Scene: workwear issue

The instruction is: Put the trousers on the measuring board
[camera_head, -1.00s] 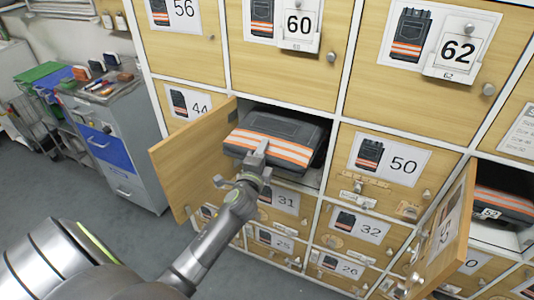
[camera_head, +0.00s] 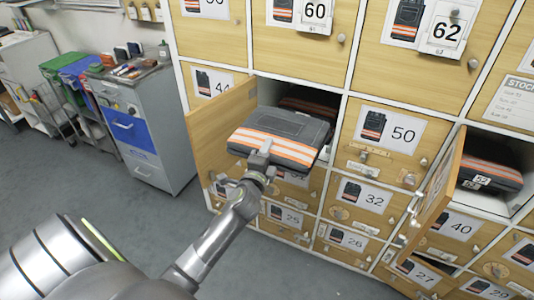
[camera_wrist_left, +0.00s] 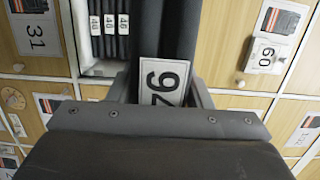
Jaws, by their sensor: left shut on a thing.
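A folded pair of dark grey trousers (camera_head: 283,124) with orange and pale stripes is in the head view, in front of an open locker compartment. My left gripper (camera_head: 260,160) is shut on its near edge and holds it clear of the compartment. In the left wrist view the dark folds of the trousers (camera_wrist_left: 166,30) run between the fingers of my left gripper (camera_wrist_left: 162,92), with a white number tag (camera_wrist_left: 163,80) that appears upside down. My right gripper is not in view. I see no measuring board in either view.
More folded trousers (camera_head: 309,106) lie inside the compartment behind. Its wooden door (camera_head: 222,130) stands open at the left. Another door (camera_head: 437,200) stands open at the right, by a compartment with trousers (camera_head: 490,175). A grey cabinet (camera_head: 140,125) stands at the left. The floor (camera_head: 120,210) between is clear.

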